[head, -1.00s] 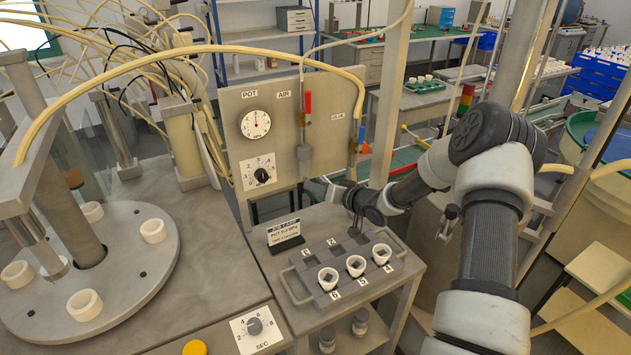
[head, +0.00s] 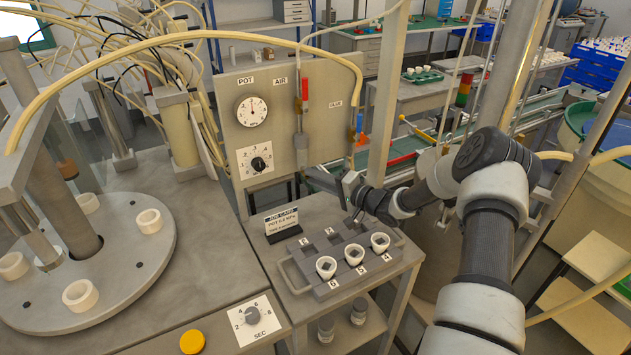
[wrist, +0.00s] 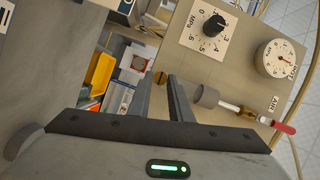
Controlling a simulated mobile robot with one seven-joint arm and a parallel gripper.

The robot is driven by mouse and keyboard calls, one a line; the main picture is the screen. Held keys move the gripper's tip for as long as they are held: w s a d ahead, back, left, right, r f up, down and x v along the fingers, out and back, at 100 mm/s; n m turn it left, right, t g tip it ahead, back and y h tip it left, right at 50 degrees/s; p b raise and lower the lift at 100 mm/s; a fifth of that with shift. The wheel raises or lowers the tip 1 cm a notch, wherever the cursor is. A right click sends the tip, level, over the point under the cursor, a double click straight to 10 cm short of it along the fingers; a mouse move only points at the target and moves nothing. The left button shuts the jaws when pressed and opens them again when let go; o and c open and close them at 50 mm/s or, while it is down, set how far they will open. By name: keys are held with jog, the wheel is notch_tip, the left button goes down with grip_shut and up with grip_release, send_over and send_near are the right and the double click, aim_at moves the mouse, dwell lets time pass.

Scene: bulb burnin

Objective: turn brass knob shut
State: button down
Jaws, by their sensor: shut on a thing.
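A small brass knob (wrist: 161,77) shows in the wrist view as a round, brass-coloured disc between my fingertips. My gripper (wrist: 160,82) is shut on it, with one dark finger on either side. In the head view, my gripper (head: 312,174) reaches left from my arm, just below the lower right part of the grey panel. The knob cannot be made out there. How far it is turned cannot be told.
The panel (head: 232,176) carries a gauge (head: 251,111), a black dial (head: 258,163) and a red-handled air valve (head: 305,90). A grey rack (head: 336,288) with white cups stands below my gripper. A sign (head: 282,222) stands beside it.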

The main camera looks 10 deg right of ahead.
jog(key=shift+m, duration=0.3)
dwell(0.4)
jog(key=c, duration=1.6)
grip_release()
jog(key=b+v, duration=0.1)
jog(key=v, duration=1.6)
jog(key=shift+s+d+f, duration=0.1)
jog(key=shift+s+d, duration=0.05)
jog(key=shift+s, duration=0.05)
